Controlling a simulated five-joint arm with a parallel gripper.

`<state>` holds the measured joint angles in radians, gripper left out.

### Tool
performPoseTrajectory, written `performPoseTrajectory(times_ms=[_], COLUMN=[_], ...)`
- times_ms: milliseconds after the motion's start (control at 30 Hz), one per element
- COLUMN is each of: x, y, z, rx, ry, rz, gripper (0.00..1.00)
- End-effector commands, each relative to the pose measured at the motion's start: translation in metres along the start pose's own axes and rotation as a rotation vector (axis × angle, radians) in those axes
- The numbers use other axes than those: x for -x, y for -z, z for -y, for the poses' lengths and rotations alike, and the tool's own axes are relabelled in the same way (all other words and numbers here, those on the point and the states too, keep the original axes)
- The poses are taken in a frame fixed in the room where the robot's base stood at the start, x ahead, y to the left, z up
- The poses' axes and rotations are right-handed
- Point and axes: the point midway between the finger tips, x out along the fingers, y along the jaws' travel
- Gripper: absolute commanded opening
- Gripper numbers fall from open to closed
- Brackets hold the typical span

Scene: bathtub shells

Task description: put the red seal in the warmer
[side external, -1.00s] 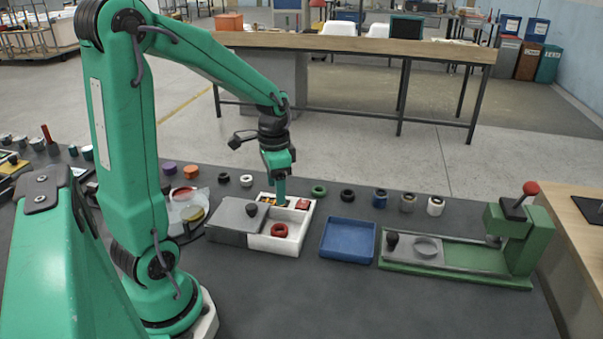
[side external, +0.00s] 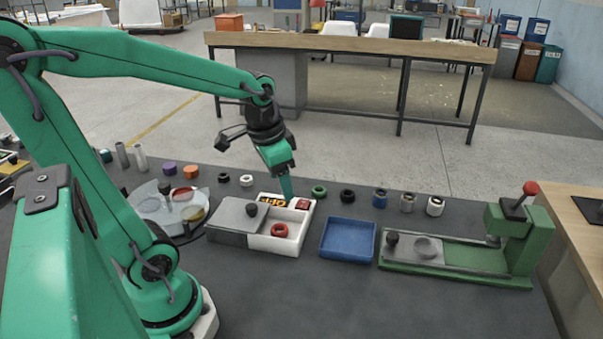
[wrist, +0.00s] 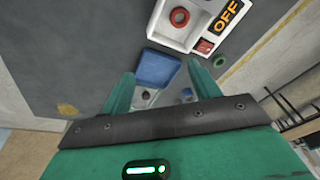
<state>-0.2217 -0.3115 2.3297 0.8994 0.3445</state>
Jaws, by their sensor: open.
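The red seal (side external: 280,230), a red ring, lies in the open compartment of the white warmer box (side external: 262,244). The seal also shows in the wrist view (wrist: 180,16), inside the white box (wrist: 160,33). The grey lid (side external: 228,216) with a black knob sits to the left of the opening. An OFF sign (wrist: 225,17) and a red switch (side external: 302,204) are at the box's back; the switch also shows in the wrist view (wrist: 204,46). My gripper (side external: 287,192) is tilted above the back edge, near the switch. In the wrist view its fingers (wrist: 162,86) are apart and empty.
A blue tray (side external: 347,257) and a green press (side external: 515,245) stand to the right. A row of rings and caps, including a green ring (side external: 319,191) and a black ring (side external: 347,196), lies behind. A round clear dish (side external: 150,203) is left. The front mat is clear.

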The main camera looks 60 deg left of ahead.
Motion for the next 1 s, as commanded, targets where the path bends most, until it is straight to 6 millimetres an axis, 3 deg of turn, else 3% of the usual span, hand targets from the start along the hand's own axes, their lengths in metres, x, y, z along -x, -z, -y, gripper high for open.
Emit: performPoseTrajectory(times_ms=[200, 500, 1000], x=[0.030, 0.054, 0.058], y=[-0.012, -0.032, -0.037], z=[-0.031, -0.060, -0.066], rx=[0.050, 0.115, 0.135], ry=[0.006, -0.021, -0.031], rz=[-0.122, -0.248, -0.276], gripper=[0.61, 0.61, 0.61])
